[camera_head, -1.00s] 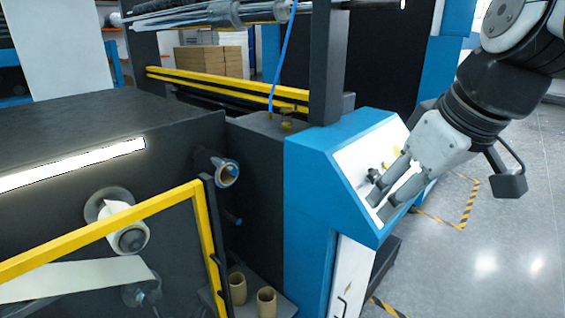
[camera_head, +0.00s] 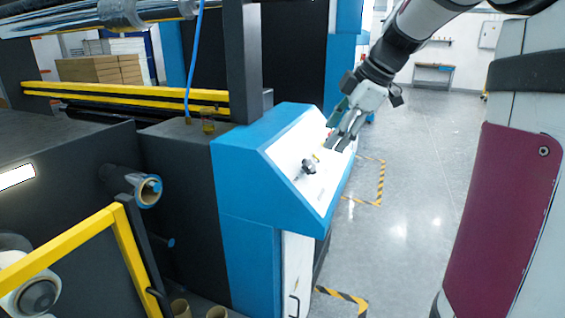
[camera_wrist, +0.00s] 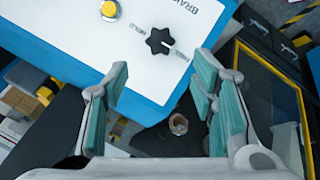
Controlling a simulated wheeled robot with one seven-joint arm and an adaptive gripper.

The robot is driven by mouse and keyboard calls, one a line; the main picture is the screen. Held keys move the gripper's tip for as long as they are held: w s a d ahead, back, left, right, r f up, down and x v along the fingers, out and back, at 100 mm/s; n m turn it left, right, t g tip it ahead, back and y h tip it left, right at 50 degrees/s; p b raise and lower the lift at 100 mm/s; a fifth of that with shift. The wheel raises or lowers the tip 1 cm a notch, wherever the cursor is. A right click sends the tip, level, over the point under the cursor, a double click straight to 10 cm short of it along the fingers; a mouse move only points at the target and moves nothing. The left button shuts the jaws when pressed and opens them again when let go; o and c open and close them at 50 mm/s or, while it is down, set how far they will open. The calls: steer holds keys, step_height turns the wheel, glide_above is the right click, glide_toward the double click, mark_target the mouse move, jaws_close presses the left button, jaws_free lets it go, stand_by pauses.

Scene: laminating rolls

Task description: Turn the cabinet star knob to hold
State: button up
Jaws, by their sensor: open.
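The black star knob (camera_head: 308,166) is on the sloping white panel (camera_head: 290,147) of the blue cabinet (camera_head: 245,160). In the wrist view the star knob (camera_wrist: 159,41) shows whole, with a small white mark on its right side. Small print stands on either side of it, and the larger word above begins "BRA". My gripper (camera_head: 338,143) is open and empty over the far part of the panel, beyond the knob. In the wrist view the knob lies ahead of the open fingers (camera_wrist: 161,80), apart from them.
A yellow button (camera_wrist: 109,9) sits on the panel beside the knob. A yellow-framed guard (camera_head: 125,235) stands at the near left. A blue hose (camera_head: 193,70) hangs behind the cabinet. The grey floor (camera_head: 410,190) to the right is open, with striped markings.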

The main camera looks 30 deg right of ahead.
mark_target(311, 165)
steer(key=x, duration=1.1)
steer(key=shift+a+p, duration=0.1)
steer(key=shift+p, duration=0.3)
steer(key=c, duration=1.1)
